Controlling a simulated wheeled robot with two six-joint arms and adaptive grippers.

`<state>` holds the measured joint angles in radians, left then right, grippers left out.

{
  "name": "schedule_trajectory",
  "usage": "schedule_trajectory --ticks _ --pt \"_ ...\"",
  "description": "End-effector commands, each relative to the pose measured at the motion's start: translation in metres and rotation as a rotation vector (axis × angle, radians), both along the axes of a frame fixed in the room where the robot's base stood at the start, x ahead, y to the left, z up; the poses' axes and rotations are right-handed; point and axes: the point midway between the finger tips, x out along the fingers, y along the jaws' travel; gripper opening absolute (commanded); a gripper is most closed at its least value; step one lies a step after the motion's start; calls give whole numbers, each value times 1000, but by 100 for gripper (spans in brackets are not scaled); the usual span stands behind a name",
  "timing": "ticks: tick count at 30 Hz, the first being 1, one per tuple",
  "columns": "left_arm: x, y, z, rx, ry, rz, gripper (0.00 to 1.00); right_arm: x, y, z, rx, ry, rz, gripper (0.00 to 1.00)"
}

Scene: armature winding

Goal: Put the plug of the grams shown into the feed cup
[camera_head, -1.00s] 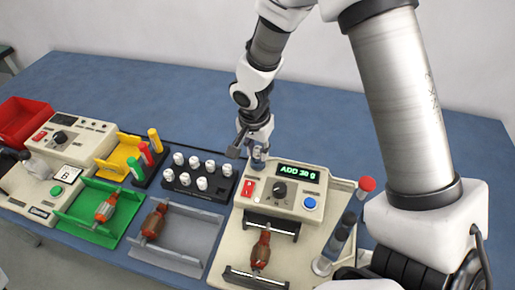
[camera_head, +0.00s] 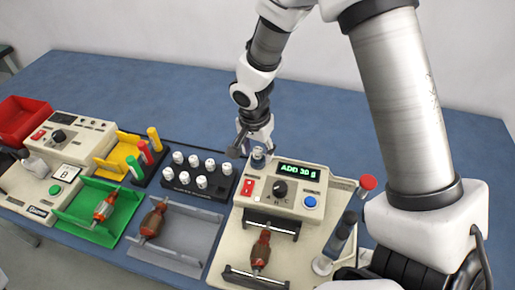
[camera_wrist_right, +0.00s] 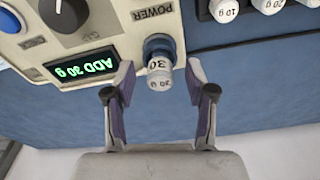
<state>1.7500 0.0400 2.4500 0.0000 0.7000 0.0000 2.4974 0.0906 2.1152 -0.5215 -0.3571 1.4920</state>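The display (camera_head: 298,171) on the cream machine reads "ADD 30 g"; it shows upside down in the right wrist view (camera_wrist_right: 82,67). A plug marked 30 g (camera_wrist_right: 159,72) stands in the blue-grey feed cup (camera_wrist_right: 158,44) at the machine's back edge. The cup also shows in the head view (camera_head: 258,161). My right gripper (camera_wrist_right: 160,92) is open, its fingers apart on either side of the plug's near end and not closed on it. In the head view my right gripper (camera_head: 256,139) is just behind and above the cup. My left gripper is not in view.
A black rack (camera_head: 192,189) with several white plugs stands left of the machine. A grey tray (camera_head: 185,246) and a green tray (camera_head: 88,228) hold armatures. A red-topped lever (camera_head: 366,183) stands at the machine's right. The blue table (camera_head: 140,95) behind is clear.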

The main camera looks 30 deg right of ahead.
Motion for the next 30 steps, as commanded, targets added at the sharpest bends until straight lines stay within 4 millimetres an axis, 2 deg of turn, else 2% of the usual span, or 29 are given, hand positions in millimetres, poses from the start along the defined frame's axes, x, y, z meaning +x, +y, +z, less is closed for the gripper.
schedule_trajectory --ticks 8,11,18,21,25,30 --pt "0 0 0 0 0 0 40 0 0 6 -1 -3 -1 55" --pt "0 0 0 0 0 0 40 0 2 21 -3 -5 0 55" --pt "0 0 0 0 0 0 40 -4 8 82 -2 -6 -1 55" --pt "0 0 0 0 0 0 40 -5 11 103 -1 -4 -1 55" --pt "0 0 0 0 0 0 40 -6 13 117 0 -2 -1 55" --pt "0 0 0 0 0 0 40 -7 13 119 1 0 0 55"
